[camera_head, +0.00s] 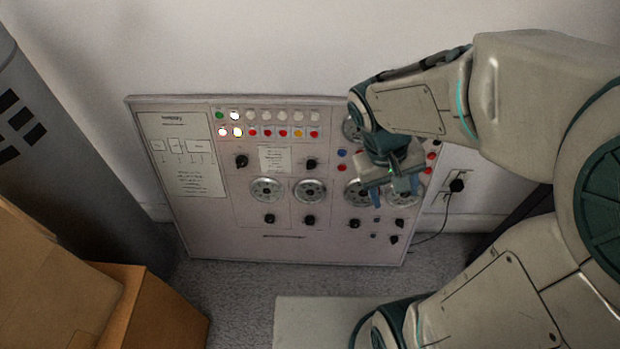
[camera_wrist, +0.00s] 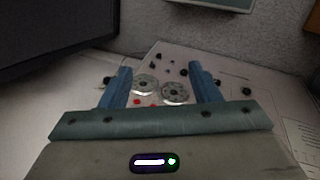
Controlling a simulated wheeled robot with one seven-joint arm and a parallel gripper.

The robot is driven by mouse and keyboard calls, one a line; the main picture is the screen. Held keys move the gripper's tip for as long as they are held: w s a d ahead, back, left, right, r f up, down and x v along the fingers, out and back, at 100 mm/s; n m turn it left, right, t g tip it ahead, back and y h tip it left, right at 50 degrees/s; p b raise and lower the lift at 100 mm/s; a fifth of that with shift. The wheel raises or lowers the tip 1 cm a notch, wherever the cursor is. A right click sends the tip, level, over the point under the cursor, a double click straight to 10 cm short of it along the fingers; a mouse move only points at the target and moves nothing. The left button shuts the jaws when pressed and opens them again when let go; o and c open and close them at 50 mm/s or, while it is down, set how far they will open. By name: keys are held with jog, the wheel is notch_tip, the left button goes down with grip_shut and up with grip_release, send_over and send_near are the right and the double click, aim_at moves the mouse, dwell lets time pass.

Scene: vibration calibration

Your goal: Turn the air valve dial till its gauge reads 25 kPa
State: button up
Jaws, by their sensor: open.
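The control panel (camera_head: 230,240) stands upright against the wall. Several round silver gauges sit on it, including a left pair (camera_head: 267,190) and a right pair, whose left gauge (camera_head: 358,192) is partly covered by my gripper. Black dials sit below the gauges, such as one at the lower right (camera_head: 354,223). I cannot read the labels or needles, so I cannot tell which is the air valve. My gripper (camera_head: 396,190) is open and empty in front of the right gauges. In the wrist view, two gauges (camera_wrist: 174,93) show between the fingers (camera_wrist: 160,72), with black dials (camera_wrist: 183,72) beyond.
Rows of coloured buttons and lamps (camera_head: 268,132) run along the panel's top. A wall socket with a black plug (camera_head: 457,185) is at its right.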

jog(key=w+a+f+n+h+b, duration=0.1)
jog(key=w+f+n+h+b, duration=0.2)
jog(key=f, duration=0.5)
jog(key=w+f+n+h+b, duration=0.1)
jog(key=w+f+h+b, duration=0.1)
jog(key=f+h+b, duration=0.45)
jog(key=n+t+y+b, duration=0.8)
jog(key=n+t+b, duration=0.8)
jog(key=n+t, duration=0.2)
send_near(309, 222)
jog(key=shift+h, duration=0.25)
jog(key=b+x, duration=0.4)
jog(key=x, duration=0.4)
jog(key=shift+w+f, duration=0.1)
jog(key=shift+f, duration=0.05)
jog(key=c, duration=1)
